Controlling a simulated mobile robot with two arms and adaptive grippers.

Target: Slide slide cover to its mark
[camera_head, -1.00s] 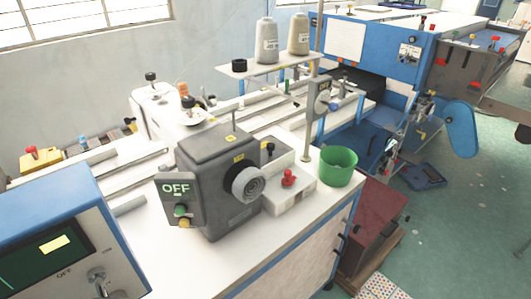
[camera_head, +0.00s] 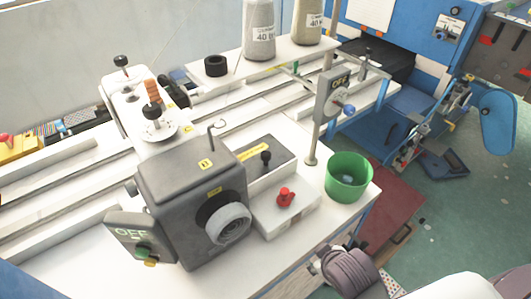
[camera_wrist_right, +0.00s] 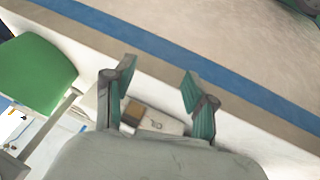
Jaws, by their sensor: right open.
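A dark grey plate (camera_head: 268,163) with a black knob and a yellow strip lies on top of a white box behind the red knob; it looks like the slide cover. I cannot tell which marking is its mark. My right arm comes in at the bottom right of the head view, its grey wrist part (camera_head: 350,272) in front of the table edge; its fingers are not clear there. In the right wrist view my right gripper (camera_wrist_right: 158,72) has its two fingers apart with nothing between the tips. My left gripper is not in view.
The grey sewing head (camera_head: 190,195) with a dial stands left of the plate. A red knob (camera_head: 285,197) and a green bin (camera_head: 348,178) are at the right; the bin also shows in the right wrist view (camera_wrist_right: 36,72). A pole with a switch box (camera_head: 332,95) rises behind the bin.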

